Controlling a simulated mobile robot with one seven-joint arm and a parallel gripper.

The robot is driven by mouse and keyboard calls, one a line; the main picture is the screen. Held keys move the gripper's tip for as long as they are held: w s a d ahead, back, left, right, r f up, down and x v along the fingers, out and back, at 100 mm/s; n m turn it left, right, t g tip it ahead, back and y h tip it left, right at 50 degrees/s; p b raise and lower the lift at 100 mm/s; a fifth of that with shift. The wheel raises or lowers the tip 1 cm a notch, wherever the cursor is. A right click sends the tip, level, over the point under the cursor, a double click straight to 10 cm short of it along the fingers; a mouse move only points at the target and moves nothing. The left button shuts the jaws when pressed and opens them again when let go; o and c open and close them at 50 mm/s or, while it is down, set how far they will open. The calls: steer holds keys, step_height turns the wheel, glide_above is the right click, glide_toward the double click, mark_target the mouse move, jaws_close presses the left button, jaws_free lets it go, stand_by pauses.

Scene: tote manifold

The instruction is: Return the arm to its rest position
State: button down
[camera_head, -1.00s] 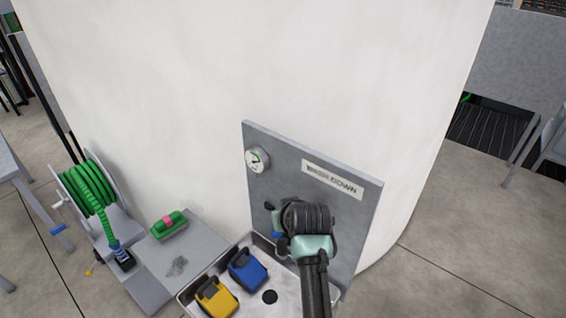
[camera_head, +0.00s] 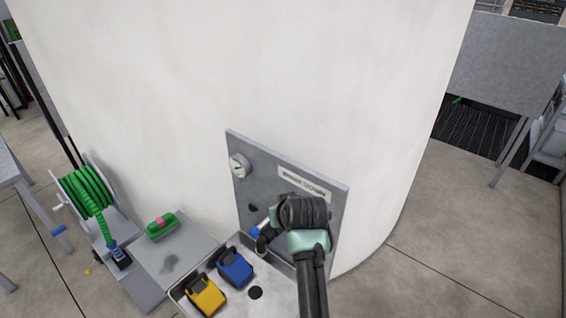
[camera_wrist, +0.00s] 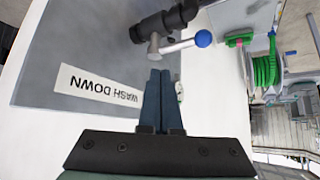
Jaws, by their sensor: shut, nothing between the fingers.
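My gripper (camera_wrist: 160,74) is shut and empty in the wrist view, its two dark fingers side by side in front of the grey wash-down panel (camera_wrist: 75,30). Past the fingertips is a black valve body with a metal lever ending in a blue ball knob (camera_wrist: 203,38); the fingers look apart from it. In the head view my arm reaches up from the bottom, and its wrist covers part of the panel (camera_head: 262,180). The fingers are hidden there. The blue knob (camera_head: 255,231) shows just left of my wrist.
A sink tray (camera_head: 255,310) below the panel holds a yellow caddy (camera_head: 207,297) and a blue caddy (camera_head: 236,267). Left are a green brush (camera_head: 161,226) on a grey bench and a green hose reel (camera_head: 85,190). A white curved wall stands behind. Open floor (camera_head: 440,240) lies right.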

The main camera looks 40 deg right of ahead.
steer(key=shift+s+r, duration=0.15)
steer(key=shift+r, duration=0.15)
steer(key=shift+w, duration=0.2)
steer(key=w+a+r+n+t+h+b, duration=0.15)
steer(key=w+a+r+t+b, duration=0.45)
steer(key=r, duration=0.6)
steer(key=a+r+n+t+b, duration=0.2)
steer(key=a+r+t, duration=0.3)
steer(key=a+r, duration=0.95)
steer(key=s+a+r+n+t+y+b, duration=0.2)
steer(key=s+a+r+t+y+b, duration=0.3)
steer(key=s+a+r, duration=1)
steer(key=s+t, duration=0.2)
steer(key=t, duration=0.1)
steer(key=shift+r+t+y, duration=0.35)
steer(key=shift+r+t, duration=0.05)
